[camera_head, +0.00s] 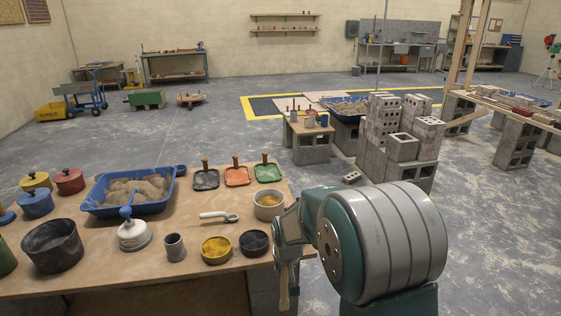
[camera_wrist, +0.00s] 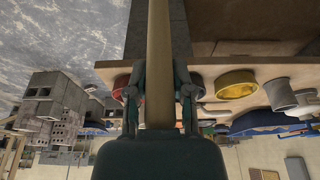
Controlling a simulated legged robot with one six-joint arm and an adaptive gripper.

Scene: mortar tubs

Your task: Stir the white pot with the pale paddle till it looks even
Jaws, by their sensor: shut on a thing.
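My gripper (camera_head: 287,256) is at the right end of the wooden table, shut on the pale paddle (camera_head: 284,292), which hangs down by the table edge. In the wrist view my gripper (camera_wrist: 158,95) closes on the paddle's pale shaft (camera_wrist: 158,50). A whitish open pot (camera_head: 268,207) with sandy-looking contents stands at the table's right side, just beyond my gripper and apart from the paddle. A white domed piece with a blue knob (camera_head: 134,235) stands further left. How even the pot's contents are cannot be told.
The table (camera_head: 190,262) also holds a yellow-filled bowl (camera_head: 216,250), a dark-filled bowl (camera_head: 254,243), a grey cup (camera_head: 175,247), a white-handled scoop (camera_head: 218,216), a blue sand tub (camera_head: 128,207) and a black bucket (camera_head: 53,246). Concrete blocks (camera_head: 400,150) stand beyond.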

